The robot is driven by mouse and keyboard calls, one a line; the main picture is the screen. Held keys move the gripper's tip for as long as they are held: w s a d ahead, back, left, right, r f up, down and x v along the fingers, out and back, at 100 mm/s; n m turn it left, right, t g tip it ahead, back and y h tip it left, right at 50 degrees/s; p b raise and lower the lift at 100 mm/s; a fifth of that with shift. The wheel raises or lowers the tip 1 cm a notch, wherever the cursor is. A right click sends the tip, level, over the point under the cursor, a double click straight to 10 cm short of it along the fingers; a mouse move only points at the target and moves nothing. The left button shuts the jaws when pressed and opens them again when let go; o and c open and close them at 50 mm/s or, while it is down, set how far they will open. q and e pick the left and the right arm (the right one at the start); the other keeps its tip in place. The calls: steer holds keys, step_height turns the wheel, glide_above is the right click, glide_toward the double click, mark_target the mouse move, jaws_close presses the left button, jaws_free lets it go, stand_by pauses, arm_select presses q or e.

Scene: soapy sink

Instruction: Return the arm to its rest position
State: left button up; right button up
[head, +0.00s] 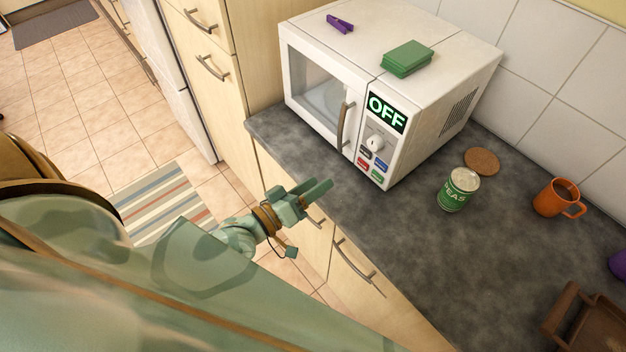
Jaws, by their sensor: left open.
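My left gripper (319,190) is open and empty. It is in front of the counter's front edge, near the drawer fronts and below the microwave in the picture. Its arm comes in from the lower left, and the gripper touches nothing that I can see. My right gripper is not in view.
A white microwave (436,122) reading OFF stands on the grey counter (400,245), door shut. On it lie a purple peg (340,24) and green sponges (407,57). A can (459,190), cork coaster (482,161), orange mug (557,198) and brown rack (585,325) stand rightward.

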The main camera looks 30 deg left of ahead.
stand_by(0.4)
arm_select(q)
steer(key=s+a+f+m+g+y+b, duration=0.25)
steer(key=s+f, duration=0.25)
steer(key=f, duration=0.7)
steer(key=s+a+f+m+g+y+b, duration=0.1)
steer(key=s+a+f+m+g, duration=0.3)
steer(key=f, duration=0.7)
steer(key=s+a+f+m+g+y+b, duration=0.15)
steer(key=s+a+f+g, duration=0.35)
steer(key=f, duration=0.7)
steer(key=s+d+f+g+b, duration=0.2)
steer(key=s+d+f+b, duration=0.1)
steer(key=s+f, duration=0.5)
steer(key=s+d+f+g+y+b, duration=0.1)
steer(key=s+d+f+b, duration=0.3)
steer(key=s+f, duration=0.5)
steer(key=s+g+b, duration=0.1)
steer(key=s, duration=0.3)
steer(key=shift+d+m+g, duration=0.15)
steer(key=shift+m+g, duration=0.2)
steer(key=shift+m, duration=0.05)
